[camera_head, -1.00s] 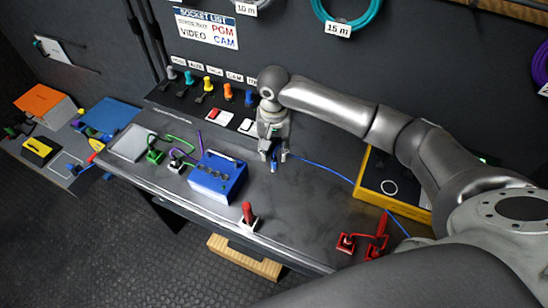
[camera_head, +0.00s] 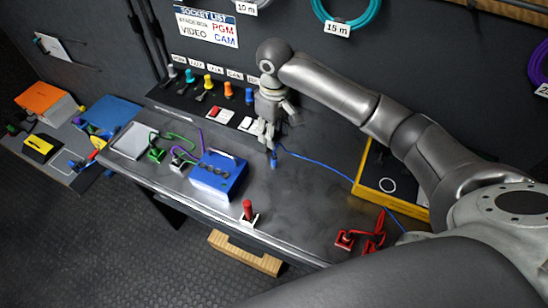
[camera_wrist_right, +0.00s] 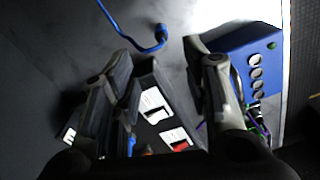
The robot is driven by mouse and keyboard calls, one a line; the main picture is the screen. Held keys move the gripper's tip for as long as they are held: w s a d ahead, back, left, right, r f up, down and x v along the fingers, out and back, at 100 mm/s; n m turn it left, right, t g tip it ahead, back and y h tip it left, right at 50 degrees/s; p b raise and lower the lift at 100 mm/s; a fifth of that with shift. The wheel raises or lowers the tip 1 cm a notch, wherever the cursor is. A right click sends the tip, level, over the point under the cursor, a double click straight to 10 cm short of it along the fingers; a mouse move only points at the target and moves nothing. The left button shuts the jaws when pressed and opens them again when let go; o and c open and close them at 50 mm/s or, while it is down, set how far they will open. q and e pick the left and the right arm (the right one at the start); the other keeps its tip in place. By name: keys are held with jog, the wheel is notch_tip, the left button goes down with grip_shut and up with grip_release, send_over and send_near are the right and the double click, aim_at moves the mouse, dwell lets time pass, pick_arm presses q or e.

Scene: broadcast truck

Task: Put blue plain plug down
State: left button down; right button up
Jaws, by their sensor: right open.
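The blue plug (camera_head: 274,160) is at the bench top, just below my right gripper (camera_head: 268,142), with a thin blue cable running off to the right. In the right wrist view the blue plug (camera_wrist_right: 161,34) shows beyond the fingertips, apart from them, with its cable curving up to the left. My right gripper (camera_wrist_right: 160,58) is open and empty, its two fingers spread wide. Whether the plug is fully upright is hard to tell. My left gripper is not in view.
A blue box (camera_head: 218,175) with round sockets stands left of the plug. A red switch (camera_head: 248,211) is near the front edge, and red connectors (camera_head: 365,238) lie at right. A yellow-edged case (camera_head: 385,185) stands behind them. Coloured plugs (camera_head: 208,84) line the back rack.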

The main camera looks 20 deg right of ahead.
aim_at(274, 155)
jog(key=n, duration=0.3)
jog(key=n+p, duration=0.1)
jog(key=n, duration=0.3)
jog(key=shift+d+f, duration=0.1)
jog(key=shift+f, duration=0.25)
notch_tip(274, 155, down, 5)
jog(key=shift+f+p, duration=0.1)
jog(key=shift+p, duration=0.25)
jog(key=f, duration=0.2)
jog(key=f+p, duration=0.1)
jog(key=f, duration=0.1)
jog(key=shift+s+a+f, duration=0.1)
jog(key=shift+s+a, duration=0.05)
jog(key=shift+a, duration=0.05)
jog(key=shift+f+p, duration=0.3)
jog(key=shift+f, duration=0.3)
grip_shut()
